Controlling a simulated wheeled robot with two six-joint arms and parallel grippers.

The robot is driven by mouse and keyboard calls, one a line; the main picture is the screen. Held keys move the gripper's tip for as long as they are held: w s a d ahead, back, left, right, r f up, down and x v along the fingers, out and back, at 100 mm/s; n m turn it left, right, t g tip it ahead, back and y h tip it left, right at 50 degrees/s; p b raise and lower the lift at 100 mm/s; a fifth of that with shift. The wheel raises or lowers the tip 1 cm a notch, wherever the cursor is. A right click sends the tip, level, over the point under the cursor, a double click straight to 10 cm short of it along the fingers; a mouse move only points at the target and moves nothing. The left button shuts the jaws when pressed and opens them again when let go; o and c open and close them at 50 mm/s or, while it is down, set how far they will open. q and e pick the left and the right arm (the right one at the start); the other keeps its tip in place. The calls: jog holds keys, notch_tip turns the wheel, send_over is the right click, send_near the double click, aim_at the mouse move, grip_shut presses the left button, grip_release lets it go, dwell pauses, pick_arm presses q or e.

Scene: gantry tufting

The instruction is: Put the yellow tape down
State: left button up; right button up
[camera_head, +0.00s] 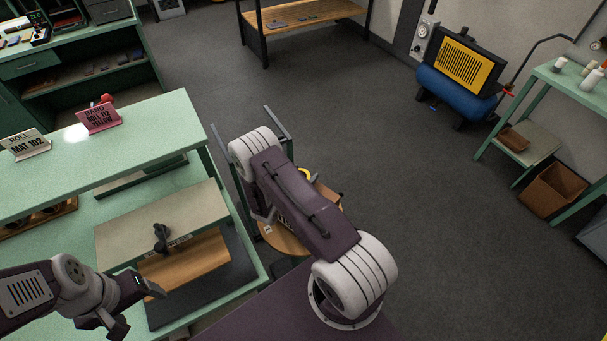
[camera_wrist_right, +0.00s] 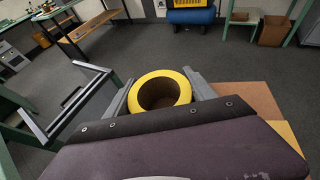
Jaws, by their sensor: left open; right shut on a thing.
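The yellow tape (camera_wrist_right: 160,73) is a thick ring with a brown inside. In the right wrist view it sits between the two grey fingers of my right gripper (camera_wrist_right: 160,92), which is shut on it. In the head view only a small yellow arc of the tape (camera_head: 306,173) shows beside my right arm; that arm hides most of the gripper. A round wooden top (camera_head: 283,240) lies partly hidden beneath the arm. My left gripper (camera_head: 141,307) is open and empty at the lower left, near a green bench (camera_head: 262,272).
A grey metal frame (camera_wrist_right: 76,97) stands left of the tape. A brown flat piece (camera_wrist_right: 250,97) lies to its right. Pink (camera_head: 98,117) and white (camera_head: 24,145) signs stand on the green counter. A blue compressor tank (camera_head: 455,96) stands at the back; the floor between is clear.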

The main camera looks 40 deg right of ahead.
jog(key=o, duration=1.4)
